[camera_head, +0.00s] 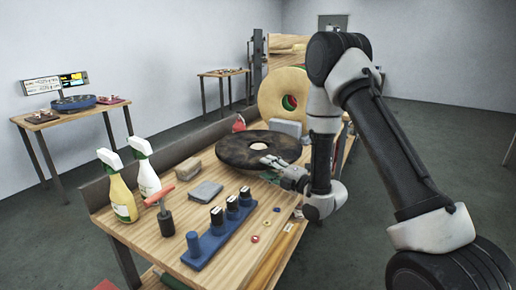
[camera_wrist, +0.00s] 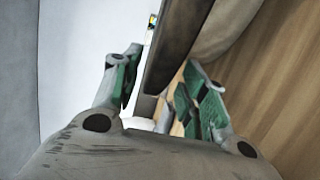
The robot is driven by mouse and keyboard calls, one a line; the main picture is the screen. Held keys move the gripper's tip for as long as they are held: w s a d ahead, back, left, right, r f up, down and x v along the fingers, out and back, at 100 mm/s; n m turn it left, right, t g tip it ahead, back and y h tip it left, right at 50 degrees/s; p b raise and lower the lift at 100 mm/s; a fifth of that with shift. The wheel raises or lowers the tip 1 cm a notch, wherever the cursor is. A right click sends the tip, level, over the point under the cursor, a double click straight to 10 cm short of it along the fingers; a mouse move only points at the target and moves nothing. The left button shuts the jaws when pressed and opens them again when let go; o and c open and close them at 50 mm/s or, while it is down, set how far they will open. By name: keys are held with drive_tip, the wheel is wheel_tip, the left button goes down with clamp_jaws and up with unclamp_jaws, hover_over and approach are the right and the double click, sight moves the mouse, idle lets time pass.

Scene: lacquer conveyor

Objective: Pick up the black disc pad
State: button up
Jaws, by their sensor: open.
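The black disc pad (camera_head: 238,150) is a wide, flat, dark disc with a pale round centre. It lies roughly level above the wooden workbench (camera_head: 163,236) in the head view; what holds it up is hidden. My gripper (camera_head: 266,168) is open at the disc's near right rim. In the wrist view, a dark edge, likely the disc's rim (camera_wrist: 180,38), runs between the two green-padded fingers of my gripper (camera_wrist: 163,62). I cannot tell whether either finger touches it.
A side table (camera_head: 72,112) is at far left.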

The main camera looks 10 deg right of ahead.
drive_tip(key=x, duration=0.3)
drive_tip(key=shift+w+a+r, duration=0.1)
drive_tip(key=shift+w+a, duration=0.1)
drive_tip(key=shift+w, duration=0.15)
drive_tip(key=shift+c, duration=0.2)
clamp_jaws()
drive_tip(key=shift+r, duration=0.1)
